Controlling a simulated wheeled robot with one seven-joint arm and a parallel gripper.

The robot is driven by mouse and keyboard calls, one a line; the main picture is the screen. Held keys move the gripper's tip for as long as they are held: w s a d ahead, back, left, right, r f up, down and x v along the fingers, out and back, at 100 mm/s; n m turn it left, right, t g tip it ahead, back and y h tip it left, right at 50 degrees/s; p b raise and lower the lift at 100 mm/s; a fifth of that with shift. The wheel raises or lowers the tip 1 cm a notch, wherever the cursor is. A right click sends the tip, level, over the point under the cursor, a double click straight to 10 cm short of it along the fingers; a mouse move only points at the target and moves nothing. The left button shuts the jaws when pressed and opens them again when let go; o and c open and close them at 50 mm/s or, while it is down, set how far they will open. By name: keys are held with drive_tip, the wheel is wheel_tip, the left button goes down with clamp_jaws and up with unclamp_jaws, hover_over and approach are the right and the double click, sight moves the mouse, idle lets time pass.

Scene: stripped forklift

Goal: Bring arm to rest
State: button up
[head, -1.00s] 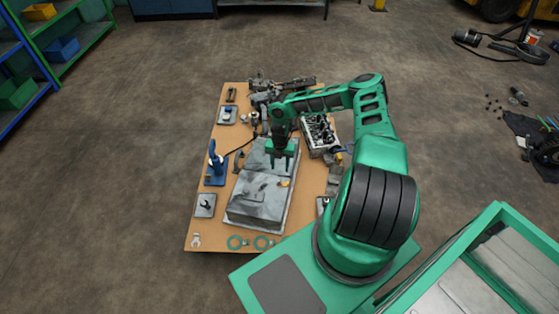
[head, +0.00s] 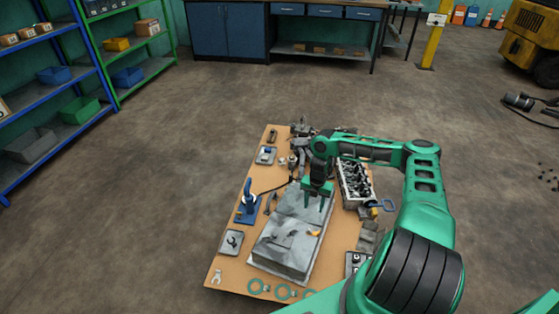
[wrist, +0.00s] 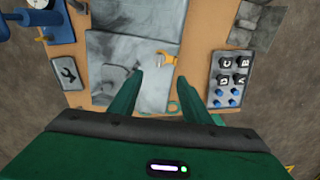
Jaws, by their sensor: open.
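My arm (head: 420,200) is green with black bands and reaches over a wooden board of parts from the right. My gripper (head: 318,192) points down above a grey metal block (head: 290,245) in the head view. In the wrist view my gripper (wrist: 159,80) shows two green fingers spread apart with nothing between them. A small orange-yellow piece (wrist: 167,58) lies on the grey surface just beyond the fingertips. It also shows on the block in the head view (head: 314,233). The gap between fingertips and block is hard to judge.
The board (head: 232,273) carries an engine head (head: 354,185), a blue stand (head: 249,206) and green rings (head: 282,292). A lettered block (wrist: 230,78) lies right in the wrist view. Shelves (head: 50,100) stand left and a workbench (head: 280,30) behind. Open floor surrounds the board.

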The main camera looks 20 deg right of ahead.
drive_tip(key=shift+r, duration=0.1)
drive_tip(key=s+d+r+n+h, duration=0.15)
drive_tip(key=s+r+n, duration=0.25)
drive_tip(key=r+n, duration=0.6)
drive_tip(key=s+d+r+n+g+h, duration=0.1)
drive_tip(key=s+d+r+n, duration=0.15)
drive_tip(key=r+n, duration=0.75)
drive_tip(key=s+d+r+n+h, duration=0.15)
drive_tip(key=s+r+n, duration=0.35)
drive_tip(key=r, duration=1)
drive_tip(key=s+a+r+n, duration=0.3)
drive_tip(key=s+r+n, duration=0.3)
drive_tip(key=s+r, duration=0.6)
drive_tip(key=s+a+r+n+y, duration=0.2)
drive_tip(key=s+a+n, duration=0.2)
drive_tip(key=s, duration=0.2)
drive_tip(key=s+a+r+n+t+y, duration=0.1)
drive_tip(key=s+a+r+n+y, duration=0.1)
drive_tip(key=s, duration=0.5)
drive_tip(key=shift+a+n, duration=0.9)
drive_tip(key=shift+a, duration=0.05)
drive_tip(key=shift+r, duration=0.1)
